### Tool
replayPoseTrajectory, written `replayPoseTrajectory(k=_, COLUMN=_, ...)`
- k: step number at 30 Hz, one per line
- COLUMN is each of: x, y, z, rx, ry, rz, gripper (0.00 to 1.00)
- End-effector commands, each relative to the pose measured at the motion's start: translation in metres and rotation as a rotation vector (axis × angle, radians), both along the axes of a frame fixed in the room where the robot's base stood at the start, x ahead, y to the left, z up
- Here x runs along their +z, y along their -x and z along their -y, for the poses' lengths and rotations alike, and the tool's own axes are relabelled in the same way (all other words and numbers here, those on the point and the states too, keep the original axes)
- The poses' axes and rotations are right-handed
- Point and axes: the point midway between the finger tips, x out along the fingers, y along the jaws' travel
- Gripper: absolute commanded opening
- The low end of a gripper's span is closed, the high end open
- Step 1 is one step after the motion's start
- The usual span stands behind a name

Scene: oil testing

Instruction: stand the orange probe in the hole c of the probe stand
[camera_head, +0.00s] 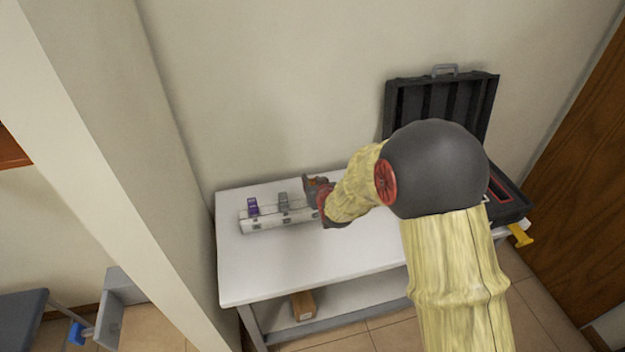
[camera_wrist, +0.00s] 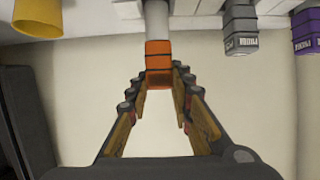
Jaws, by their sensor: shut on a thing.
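My gripper (camera_wrist: 160,76) is shut on the orange probe (camera_wrist: 158,50), which shows in the wrist view with its pale grey shaft (camera_wrist: 156,20) running up to the picture's top edge. In the head view my gripper (camera_head: 319,188) is at the right end of the white probe stand (camera_head: 270,224), and my arm hides the orange probe there. I cannot tell whether the shaft's end is inside a hole. A purple probe (camera_head: 252,207) and a grey probe (camera_head: 283,201) stand upright in the stand, left of my gripper. The hole letters are not readable.
The stand is on a white table (camera_head: 310,262) against the wall. An open black case (camera_head: 440,107) stands at the right, partly behind my arm. A yellow object (camera_wrist: 38,20) shows in the wrist view. A brown box (camera_head: 303,305) is on the lower shelf. The table's front is clear.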

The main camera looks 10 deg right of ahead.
Motion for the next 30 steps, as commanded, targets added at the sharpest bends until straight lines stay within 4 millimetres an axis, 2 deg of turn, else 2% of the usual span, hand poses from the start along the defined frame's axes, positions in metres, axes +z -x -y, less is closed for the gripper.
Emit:
replayPoseTrajectory(k=3, x=-0.014, y=0.0, z=0.0, rx=0.0, ry=0.0, rz=0.001, gripper=0.0)
replayPoseTrajectory(k=9, x=-0.026, y=0.0, z=0.0, rx=0.0, ry=0.0, rz=0.002, gripper=0.0)
replayPoseTrajectory(k=30, x=-0.026, y=0.0, z=0.0, rx=0.0, ry=0.0, rz=0.002, gripper=0.0)
